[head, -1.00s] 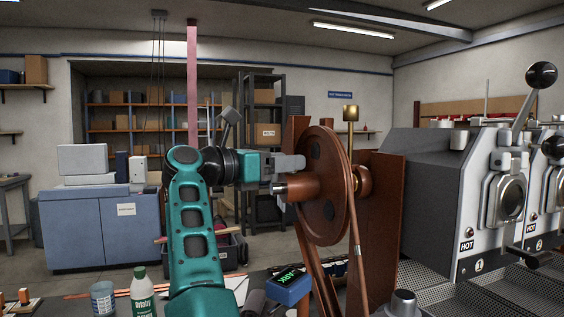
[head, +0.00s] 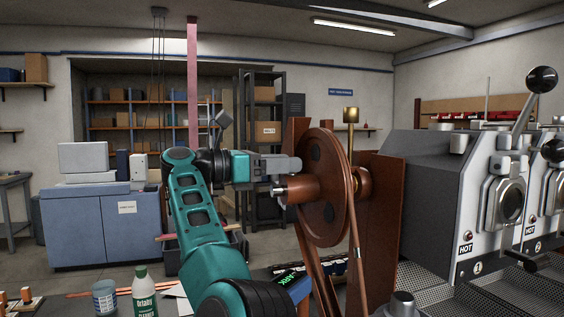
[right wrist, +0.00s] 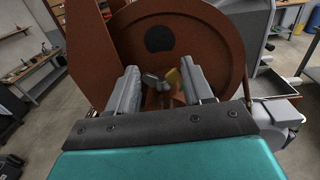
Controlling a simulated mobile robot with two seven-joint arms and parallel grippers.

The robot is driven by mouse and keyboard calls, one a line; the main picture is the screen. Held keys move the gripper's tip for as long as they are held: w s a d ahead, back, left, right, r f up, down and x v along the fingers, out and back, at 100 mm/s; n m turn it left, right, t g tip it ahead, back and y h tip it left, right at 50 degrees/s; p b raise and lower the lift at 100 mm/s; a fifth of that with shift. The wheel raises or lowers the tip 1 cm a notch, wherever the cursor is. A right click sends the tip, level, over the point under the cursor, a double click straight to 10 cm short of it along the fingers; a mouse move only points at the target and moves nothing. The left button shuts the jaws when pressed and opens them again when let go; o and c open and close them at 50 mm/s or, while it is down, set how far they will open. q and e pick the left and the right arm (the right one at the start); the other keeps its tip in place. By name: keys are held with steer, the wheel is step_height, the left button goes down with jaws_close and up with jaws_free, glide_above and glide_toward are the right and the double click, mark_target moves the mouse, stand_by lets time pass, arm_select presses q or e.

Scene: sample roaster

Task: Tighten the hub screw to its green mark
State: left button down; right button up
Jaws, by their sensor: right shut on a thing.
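The large copper-brown wheel (head: 325,190) stands upright on its frame, its hub (head: 303,187) facing left. My right gripper (head: 284,178) is at the hub from the left, its jaws shut on the hub screw. In the right wrist view the gripper (right wrist: 160,84) has one finger on each side of the hub. The small winged hub screw (right wrist: 150,80), with a grey and a yellowish part by it, shows between the fingers in front of the wheel (right wrist: 190,35). My left gripper is not in view.
The grey roaster (head: 425,190) marked HOT is to the right. A white-green bottle (head: 144,292) and a can (head: 105,297) stand at the lower left. The space left of my arm is open.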

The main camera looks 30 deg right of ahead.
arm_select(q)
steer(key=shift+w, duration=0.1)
arm_select(e)
steer(key=shift+g, duration=0.3)
steer(key=o, duration=1)
steer(key=shift+o, duration=0.2)
